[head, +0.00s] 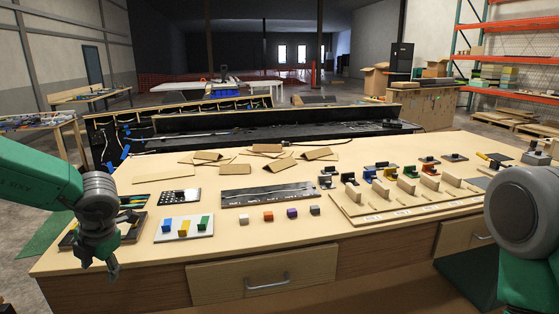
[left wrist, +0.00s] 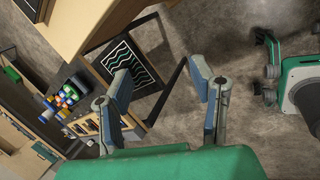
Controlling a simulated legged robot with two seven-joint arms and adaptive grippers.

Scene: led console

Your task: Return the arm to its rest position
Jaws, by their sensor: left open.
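My left arm (head: 45,185) comes in from the left in green and grey. Its gripper (head: 99,264) points down at the table's front left corner. The gripper is open and nothing shows between its fingers. In the left wrist view the two fingers (left wrist: 160,80) are spread wide apart, with the floor and a dark wavy-lined panel (left wrist: 130,62) beyond them. A green and grey link of my right arm (head: 525,220) fills the right edge of the head view. My right gripper is out of sight.
A dark tray (head: 130,233) lies beside the left gripper on the wooden table (head: 240,248). A white plate (head: 184,236) with coloured blocks, small loose cubes (head: 268,215), a dark strip (head: 270,194) and a wooden rack (head: 375,213) stand further right. A drawer handle (head: 267,285) sticks out in front.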

